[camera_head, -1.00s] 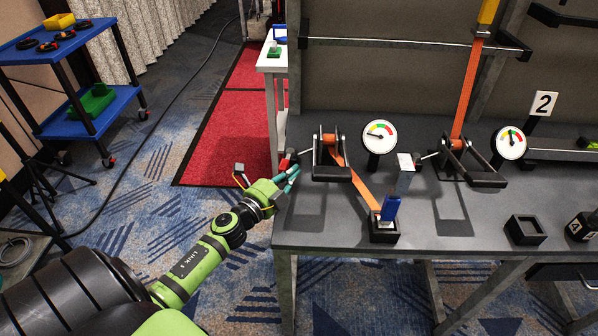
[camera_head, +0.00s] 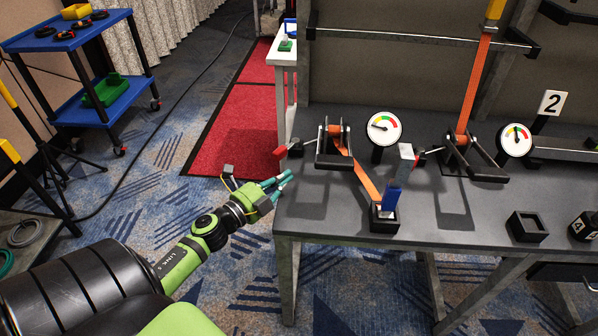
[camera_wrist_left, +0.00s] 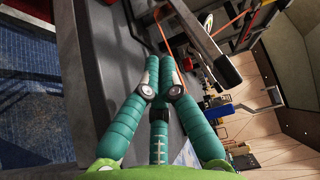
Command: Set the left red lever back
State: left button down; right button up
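The left red lever (camera_head: 281,151) sticks out to the left from the left strap ratchet (camera_head: 335,146), at the bench's left end. A second lever with a red tip (camera_head: 422,160) sits at the right ratchet (camera_head: 464,152), partly behind a grey block. My left gripper (camera_head: 284,182) is just below the left red lever, beside the bench edge, apart from it. In the left wrist view its teal fingers (camera_wrist_left: 162,72) come together at the tips with nothing seen between them. My right gripper is not in view.
The dark bench (camera_head: 320,221) carries a blue-handled piece (camera_head: 391,197) in a black holder, an empty square holder (camera_head: 526,227) and two dial gauges, including the left one (camera_head: 383,128). A white table (camera_head: 284,58) stands behind, a blue cart (camera_head: 68,40) at left.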

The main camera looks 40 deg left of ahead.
pick_arm(q)
jog(key=s, duration=0.3)
jog(key=shift+s+a+r, duration=0.1)
jog(key=shift+s+a, duration=0.2)
jog(key=shift+a, duration=0.1)
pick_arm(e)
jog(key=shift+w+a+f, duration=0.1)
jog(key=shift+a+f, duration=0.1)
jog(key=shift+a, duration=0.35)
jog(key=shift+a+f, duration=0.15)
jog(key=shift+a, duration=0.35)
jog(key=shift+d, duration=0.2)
